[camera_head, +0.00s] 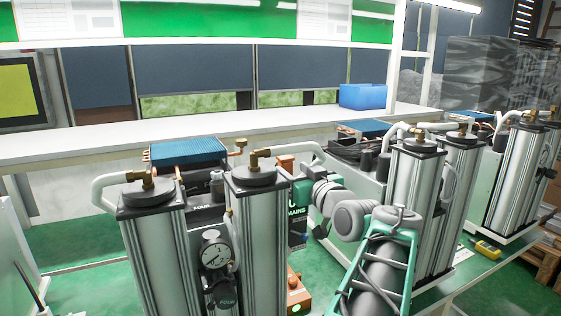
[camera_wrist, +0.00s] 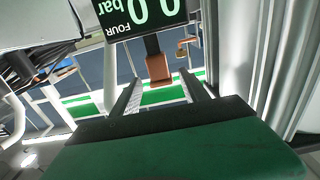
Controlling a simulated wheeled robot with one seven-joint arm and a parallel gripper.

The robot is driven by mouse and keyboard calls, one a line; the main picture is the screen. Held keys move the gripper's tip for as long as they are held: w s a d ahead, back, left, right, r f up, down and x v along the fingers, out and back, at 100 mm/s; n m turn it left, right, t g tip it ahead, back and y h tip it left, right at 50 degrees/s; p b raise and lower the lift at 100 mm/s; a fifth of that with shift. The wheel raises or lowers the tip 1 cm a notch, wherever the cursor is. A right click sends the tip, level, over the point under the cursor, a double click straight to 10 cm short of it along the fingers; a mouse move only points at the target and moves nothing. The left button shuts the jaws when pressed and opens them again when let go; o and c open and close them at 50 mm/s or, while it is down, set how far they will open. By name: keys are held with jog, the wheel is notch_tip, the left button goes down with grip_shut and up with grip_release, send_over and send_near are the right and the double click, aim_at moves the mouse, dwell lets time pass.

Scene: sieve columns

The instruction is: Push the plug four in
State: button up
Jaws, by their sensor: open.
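In the wrist view my gripper (camera_wrist: 160,92) is open, its two fingers apart. A reddish-brown block (camera_wrist: 158,70) on a dark stem shows between and beyond the fingertips; I cannot tell whether it is plug four or whether anything touches it. A black display (camera_wrist: 145,15) reading "FOUR" and "0.0 bar", upside down, is just above it. In the head view my arm (camera_head: 345,215) reaches in beside the right column (camera_head: 265,240) of the front pair; the fingertips are not clear there. A "FOUR" label (camera_head: 226,302) sits low between the columns. No plug is clearly identifiable.
A round gauge (camera_head: 215,252) sits between the front columns. A dark "MAINS" box (camera_head: 299,215) and an orange-brown box (camera_head: 298,294) stand close to my arm. More columns (camera_head: 412,200) stand to the right. A white bench (camera_head: 90,140) runs behind.

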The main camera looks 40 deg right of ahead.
aim_at(288, 166)
jog(key=p+x, duration=0.1)
jog(key=x, duration=0.4)
jog(key=shift+w+d+p, duration=0.2)
jog(key=shift+w+p, duration=0.1)
jog(key=shift+p, duration=0.05)
grip_shut()
dwell(0.4)
jog(key=shift+f, duration=0.1)
